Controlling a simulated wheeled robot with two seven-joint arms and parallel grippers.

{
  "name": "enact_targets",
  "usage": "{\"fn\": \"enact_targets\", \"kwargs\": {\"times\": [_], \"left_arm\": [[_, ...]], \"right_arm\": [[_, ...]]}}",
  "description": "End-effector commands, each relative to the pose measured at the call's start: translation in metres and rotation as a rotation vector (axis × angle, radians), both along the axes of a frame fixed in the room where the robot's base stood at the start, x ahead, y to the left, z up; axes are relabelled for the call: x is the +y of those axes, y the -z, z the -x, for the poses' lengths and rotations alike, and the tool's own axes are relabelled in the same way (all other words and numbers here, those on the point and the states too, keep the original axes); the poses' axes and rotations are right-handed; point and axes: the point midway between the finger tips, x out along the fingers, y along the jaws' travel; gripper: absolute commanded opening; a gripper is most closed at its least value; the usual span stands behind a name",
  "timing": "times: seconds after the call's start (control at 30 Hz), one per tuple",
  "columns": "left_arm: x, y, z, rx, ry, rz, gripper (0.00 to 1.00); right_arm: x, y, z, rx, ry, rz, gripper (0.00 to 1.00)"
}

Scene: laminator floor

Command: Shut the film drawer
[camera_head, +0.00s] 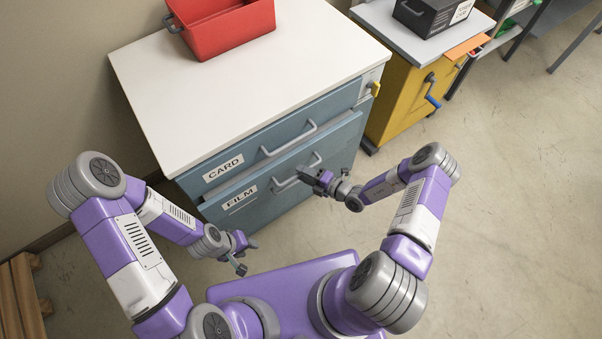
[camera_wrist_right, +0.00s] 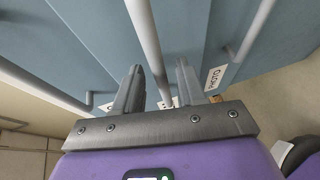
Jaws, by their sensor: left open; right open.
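My right gripper (camera_head: 314,172) is at the film drawer's handle (camera_head: 288,183). In the right wrist view the open fingers (camera_wrist_right: 158,75) stand on either side of a grey handle bar (camera_wrist_right: 148,45); I cannot tell whether they touch it. My left gripper (camera_head: 241,256) is open and empty, low in front of the cabinet and apart from it.
The white cabinet top (camera_head: 210,100) carries a red bin (camera_head: 225,28). A yellow cabinet (camera_head: 400,95) with a blue-handled lever (camera_head: 432,100) stands to the right, with a black box (camera_head: 432,14) on top. Wooden slats (camera_head: 20,295) lie at lower left. The floor (camera_head: 510,200) on the right is clear.

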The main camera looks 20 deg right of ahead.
Motion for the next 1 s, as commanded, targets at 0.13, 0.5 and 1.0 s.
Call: {"fn": "enact_targets", "kwargs": {"times": [0.13,0.5,1.0], "left_arm": [[0.0000,0.0033,0.0000,0.000,0.000,0.000,0.43],[-0.0001,0.0032,0.0000,0.000,0.000,0.000,0.43],[-0.0001,0.0033,0.0000,0.000,0.000,0.000,0.43]], "right_arm": [[0.0086,0.0032,-0.0081,0.002,-0.002,0.001,0.40],[0.0101,0.0027,-0.0099,0.001,-0.002,0.002,0.29],[0.0096,0.0026,-0.0102,0.001,-0.001,0.002,0.00]]}}
